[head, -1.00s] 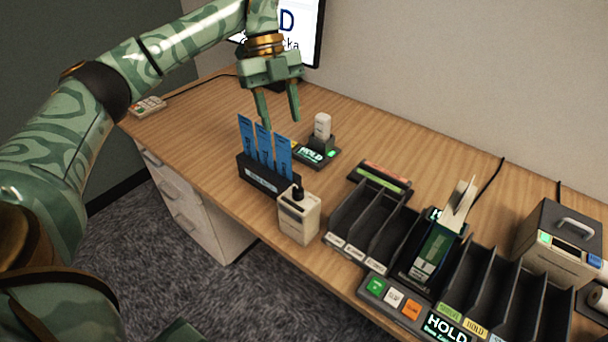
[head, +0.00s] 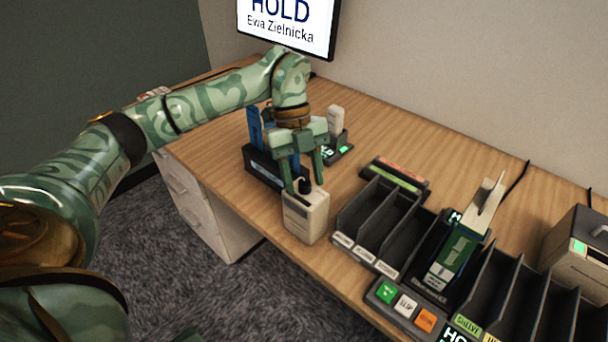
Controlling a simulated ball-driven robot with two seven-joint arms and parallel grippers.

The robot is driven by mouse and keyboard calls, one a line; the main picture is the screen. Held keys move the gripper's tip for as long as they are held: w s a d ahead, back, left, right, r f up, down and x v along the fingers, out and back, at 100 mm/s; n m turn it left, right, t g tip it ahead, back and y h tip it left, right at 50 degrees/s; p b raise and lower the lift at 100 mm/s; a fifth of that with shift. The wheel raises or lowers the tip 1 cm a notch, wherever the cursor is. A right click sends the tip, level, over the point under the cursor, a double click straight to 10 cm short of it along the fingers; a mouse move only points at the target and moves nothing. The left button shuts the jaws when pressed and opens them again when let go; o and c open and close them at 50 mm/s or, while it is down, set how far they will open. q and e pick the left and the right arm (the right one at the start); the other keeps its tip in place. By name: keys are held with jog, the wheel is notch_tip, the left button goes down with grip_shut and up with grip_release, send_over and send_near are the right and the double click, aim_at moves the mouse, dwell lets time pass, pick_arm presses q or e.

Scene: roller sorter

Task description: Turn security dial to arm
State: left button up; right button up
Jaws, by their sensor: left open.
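The security dial is a small black knob (head: 304,186) on top of a cream box (head: 306,218) near the desk's front edge. My left gripper (head: 304,188) points down over the box, its two green fingers apart, one on either side of the knob. I cannot tell whether the fingers touch the knob. The dial's markings are too small to read. My right gripper is not in view.
Blue cards in a black holder (head: 262,168) stand just left of the box. A white device on a dark base (head: 336,130) stands behind. Black sorter trays (head: 385,225) and a button panel (head: 405,304) lie right. A monitor (head: 287,22) reads HOLD.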

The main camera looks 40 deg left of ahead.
pick_arm(q)
jog(key=shift+c, duration=0.3)
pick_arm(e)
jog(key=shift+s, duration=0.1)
pick_arm(q)
jog(key=c, duration=0.9)
jog(key=shift+r, duration=0.1)
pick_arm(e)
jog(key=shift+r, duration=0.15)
